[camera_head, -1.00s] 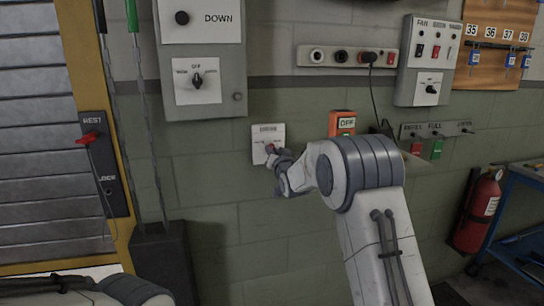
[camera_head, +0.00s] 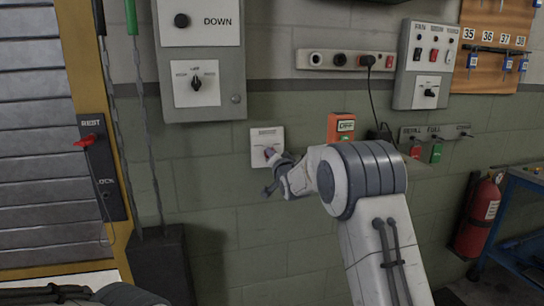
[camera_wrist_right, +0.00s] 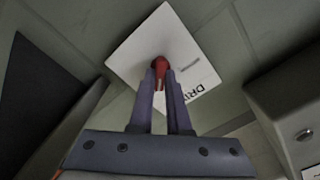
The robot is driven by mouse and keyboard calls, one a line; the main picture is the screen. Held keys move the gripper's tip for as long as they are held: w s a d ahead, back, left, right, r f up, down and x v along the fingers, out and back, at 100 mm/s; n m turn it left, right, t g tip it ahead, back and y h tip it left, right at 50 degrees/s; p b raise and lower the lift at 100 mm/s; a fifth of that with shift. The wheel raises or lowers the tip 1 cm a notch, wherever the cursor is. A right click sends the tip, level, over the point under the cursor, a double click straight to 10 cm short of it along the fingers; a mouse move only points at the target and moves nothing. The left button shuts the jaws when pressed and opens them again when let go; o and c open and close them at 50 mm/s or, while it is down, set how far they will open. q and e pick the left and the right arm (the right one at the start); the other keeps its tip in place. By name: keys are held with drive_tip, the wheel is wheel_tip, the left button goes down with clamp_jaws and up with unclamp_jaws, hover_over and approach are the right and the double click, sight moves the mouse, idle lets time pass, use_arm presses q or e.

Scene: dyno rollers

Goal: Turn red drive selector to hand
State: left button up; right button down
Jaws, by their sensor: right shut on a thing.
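The red drive selector is a small red knob (camera_wrist_right: 161,71) on a white square plate (camera_head: 258,147) on the green block wall. In the right wrist view the plate (camera_wrist_right: 136,47) looks tilted, with part of the word "DRIVE" readable. My right gripper (camera_wrist_right: 160,77) has its two fingers closed around the knob. In the head view my right gripper (camera_head: 271,158) is at the plate's lower right and hides most of the knob. I cannot read the selector's position labels. My left gripper is out of view; only part of my left arm shows at the lower left.
A grey box (camera_head: 200,60) with a black rotary switch hangs above left of the plate. An orange OFF box (camera_head: 341,127) is close on the right. A socket strip (camera_head: 345,60), a switch panel (camera_head: 427,65) and a fire extinguisher (camera_head: 478,215) are further right.

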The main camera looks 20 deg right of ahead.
drive_tip(key=shift+f, duration=0.1)
drive_tip(key=c, duration=0.9)
unclamp_jaws()
drive_tip(key=s+b, duration=0.1)
drive_tip(key=s, duration=0.9)
drive_tip(key=shift+s, duration=0.25)
